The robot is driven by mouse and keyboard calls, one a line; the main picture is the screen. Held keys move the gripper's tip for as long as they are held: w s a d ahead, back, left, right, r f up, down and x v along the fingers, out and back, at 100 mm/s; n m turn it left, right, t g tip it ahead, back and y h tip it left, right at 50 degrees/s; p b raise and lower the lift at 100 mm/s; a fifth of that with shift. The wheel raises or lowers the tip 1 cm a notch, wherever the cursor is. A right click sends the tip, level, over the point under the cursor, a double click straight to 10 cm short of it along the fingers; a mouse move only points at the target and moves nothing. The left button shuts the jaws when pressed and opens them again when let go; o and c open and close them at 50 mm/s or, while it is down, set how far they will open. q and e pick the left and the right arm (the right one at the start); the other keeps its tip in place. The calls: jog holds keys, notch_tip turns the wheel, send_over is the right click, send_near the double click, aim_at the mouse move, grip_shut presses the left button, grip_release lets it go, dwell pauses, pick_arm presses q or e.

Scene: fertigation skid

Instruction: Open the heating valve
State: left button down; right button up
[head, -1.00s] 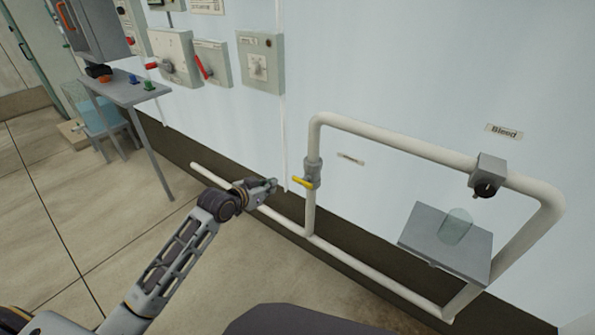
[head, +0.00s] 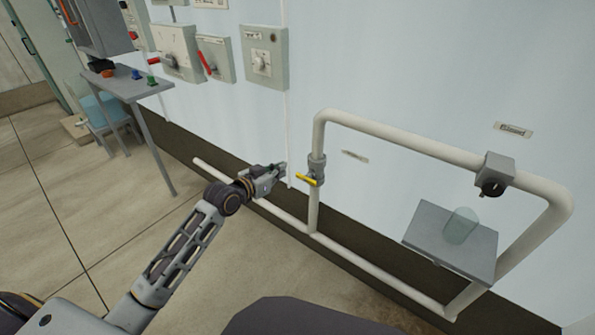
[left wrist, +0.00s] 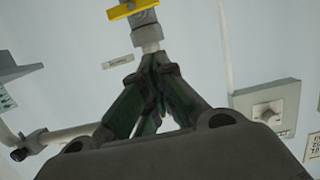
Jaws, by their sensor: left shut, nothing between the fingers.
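The heating valve is a grey body (head: 317,166) on the vertical white pipe, with a yellow lever (head: 307,179) that points left and slightly up in the head view. In the left wrist view the yellow lever (left wrist: 134,8) and the valve body (left wrist: 147,29) are at the top, beyond the fingertips. My left gripper (head: 283,168) is shut and empty, a little to the left of the lever and apart from it. Its green-sided fingers (left wrist: 152,62) meet in the left wrist view. My right gripper is not in view.
A grey valve with a black knob (head: 492,188) is on the upper pipe, near a "Bleed" label. Below it a grey shelf (head: 425,228) holds a clear beaker (head: 461,226). Switch boxes (head: 263,58) hang on the wall. A grey table (head: 128,88) stands at left.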

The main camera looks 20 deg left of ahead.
pick_arm(q)
jog(key=shift+w+d, duration=0.1)
jog(key=shift+w, duration=0.1)
jog(key=b, duration=0.2)
send_over(307, 178)
jog(key=a, duration=0.3)
jog(key=shift+f, duration=1.25)
jog(key=shift+s+a+f+b, duration=0.2)
jog(key=shift+f+b, duration=0.1)
jog(key=shift+f, duration=0.25)
jog(key=shift+s+a+f+b, duration=0.15)
jog(key=shift+f+b, duration=0.1)
jog(key=shift+f, duration=0.25)
jog(key=shift+d+f+b, duration=0.1)
jog(key=shift+f+b, duration=0.2)
jog(key=shift+f, duration=0.65)
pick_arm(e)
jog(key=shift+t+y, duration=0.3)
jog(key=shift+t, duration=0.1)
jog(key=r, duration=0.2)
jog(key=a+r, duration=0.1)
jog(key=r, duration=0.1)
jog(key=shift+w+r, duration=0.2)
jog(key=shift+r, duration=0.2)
pick_arm(q)
jog(key=shift+n, duration=0.3)
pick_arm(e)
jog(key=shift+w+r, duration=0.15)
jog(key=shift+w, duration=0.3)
